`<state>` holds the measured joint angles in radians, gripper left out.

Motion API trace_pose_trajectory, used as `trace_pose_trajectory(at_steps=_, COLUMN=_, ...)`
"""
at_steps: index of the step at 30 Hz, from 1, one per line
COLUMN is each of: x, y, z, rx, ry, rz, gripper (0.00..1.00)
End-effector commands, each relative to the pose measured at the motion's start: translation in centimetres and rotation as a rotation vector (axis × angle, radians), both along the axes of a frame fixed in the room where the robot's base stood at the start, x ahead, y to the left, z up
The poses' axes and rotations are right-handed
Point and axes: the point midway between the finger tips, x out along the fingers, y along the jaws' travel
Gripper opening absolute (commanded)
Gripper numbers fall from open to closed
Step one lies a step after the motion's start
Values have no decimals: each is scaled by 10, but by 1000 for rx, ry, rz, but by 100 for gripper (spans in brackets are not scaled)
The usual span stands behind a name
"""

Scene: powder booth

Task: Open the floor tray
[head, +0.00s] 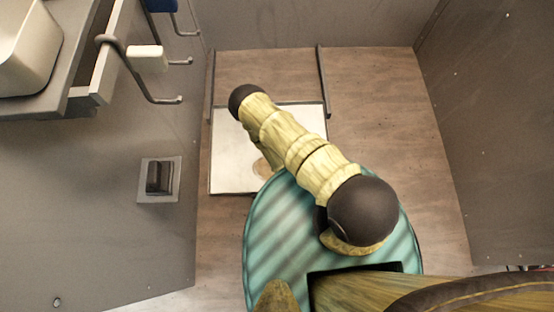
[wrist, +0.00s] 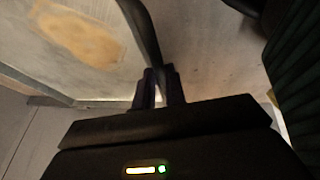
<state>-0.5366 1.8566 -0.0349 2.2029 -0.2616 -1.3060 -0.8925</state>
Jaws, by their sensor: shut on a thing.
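The floor tray (head: 228,160) is a pale, shallow panel on the brown floor, lying between two dark rails. A tan powder patch (head: 262,167) shows near its front edge. My arm crosses over the tray and hides its right part and my gripper in the head view. In the wrist view, the tray (wrist: 35,86) fills the upper left, with the powder patch (wrist: 80,38) on it. A dark curved handle (wrist: 140,28) runs down to my gripper (wrist: 160,74). The fingers are shut on this handle; the exact contact is dark and hard to see.
A left rail (head: 210,85) and a right rail (head: 322,80) flank the tray. Grey walls stand on both sides. Hooks (head: 165,99) and a shelf (head: 75,100) jut out at the upper left. A dark switch (head: 160,178) is on the left wall. Floor (head: 385,130) to the right is clear.

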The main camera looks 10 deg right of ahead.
Motion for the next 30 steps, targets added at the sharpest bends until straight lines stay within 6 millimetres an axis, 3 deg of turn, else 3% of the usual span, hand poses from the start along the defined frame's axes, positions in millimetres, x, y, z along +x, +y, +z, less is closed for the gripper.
trace_pose_trajectory(at_steps=5, x=-10, y=4, z=1, rx=2, ry=1, rz=15, gripper=0)
trace_pose_trajectory(at_steps=15, x=-11, y=5, z=0, rx=3, ry=1, rz=16, gripper=0)
trace_pose_trajectory(at_steps=16, x=-11, y=5, z=0, rx=3, ry=1, rz=16, gripper=16)
trace_pose_trajectory(at_steps=19, x=-10, y=5, z=0, rx=3, ry=1, rz=16, gripper=34)
trace_pose_trajectory(at_steps=30, x=-10, y=3, z=3, rx=1, ry=1, rz=15, gripper=34)
